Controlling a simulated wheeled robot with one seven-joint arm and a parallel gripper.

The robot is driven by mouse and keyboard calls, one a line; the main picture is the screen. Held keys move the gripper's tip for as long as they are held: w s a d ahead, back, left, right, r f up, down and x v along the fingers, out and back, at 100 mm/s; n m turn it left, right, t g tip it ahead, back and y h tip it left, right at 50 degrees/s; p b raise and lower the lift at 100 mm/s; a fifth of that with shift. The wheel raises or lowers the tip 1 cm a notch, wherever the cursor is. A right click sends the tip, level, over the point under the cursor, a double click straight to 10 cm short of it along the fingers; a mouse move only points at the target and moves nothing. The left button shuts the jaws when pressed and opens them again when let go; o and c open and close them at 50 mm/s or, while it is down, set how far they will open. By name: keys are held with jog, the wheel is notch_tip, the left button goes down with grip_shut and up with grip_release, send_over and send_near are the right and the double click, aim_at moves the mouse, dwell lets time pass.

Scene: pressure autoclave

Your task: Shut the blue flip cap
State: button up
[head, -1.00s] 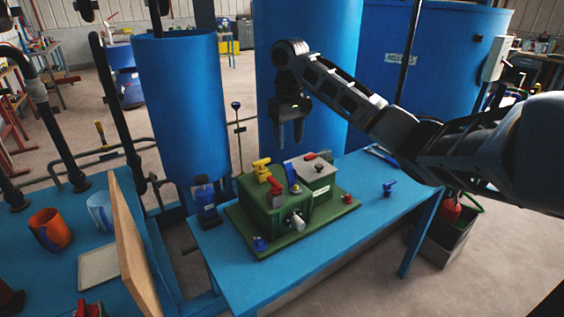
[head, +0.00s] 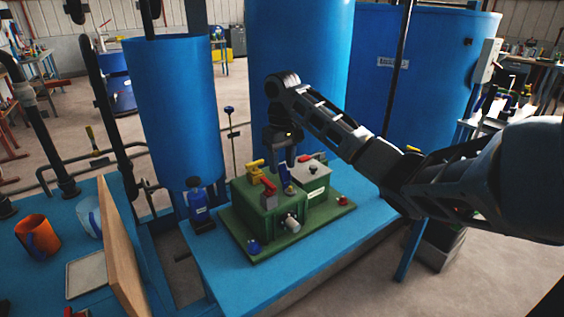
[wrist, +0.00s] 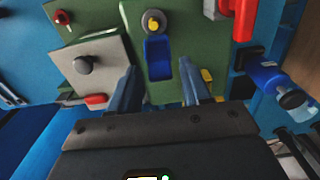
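The blue flip cap (head: 286,179) stands up on the green box (head: 262,222), behind the red lever. Nothing is held. I cannot tell whether a finger touches the cap.
A red lever (head: 268,192) and a yellow lever (head: 256,170) stand close to the cap. A blue bottle (head: 197,202) stands left of the green base. The blue table (head: 225,274) is clear in front.

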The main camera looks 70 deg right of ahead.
jog(key=c, duration=0.8)
jog(key=shift+c, duration=0.2)
jog(key=shift+s+a, duration=0.1)
